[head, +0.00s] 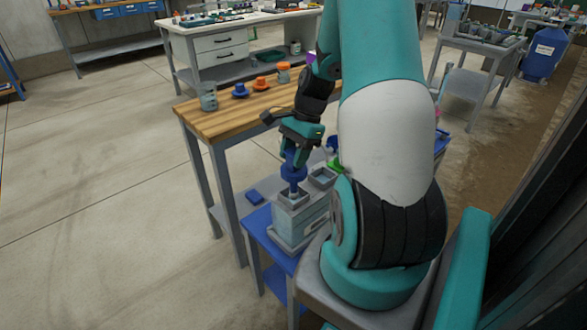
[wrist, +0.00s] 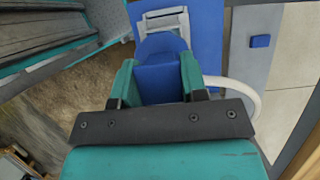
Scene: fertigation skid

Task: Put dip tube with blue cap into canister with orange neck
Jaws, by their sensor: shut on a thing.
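My gripper (head: 298,148) is shut on the blue cap (head: 294,172) of the dip tube, above a grey holder (head: 300,225) with square openings on a blue stand. The lower part of the cap is at the holder's left opening; the tube below is hidden, so I cannot tell how deep it sits. In the wrist view the blue cap (wrist: 160,82) fills the space between my teal gripper fingers (wrist: 158,70). A container with an orange top (head: 283,73) stands at the back of the wooden table; it may be the orange-necked canister.
The wooden table (head: 225,121) also bears a grey jar (head: 208,97), a blue piece (head: 240,90) and an orange piece on a blue base (head: 261,83). A green item (head: 336,164) is behind the holder. A white curved hose (wrist: 249,96) shows in the wrist view. Floor at left is clear.

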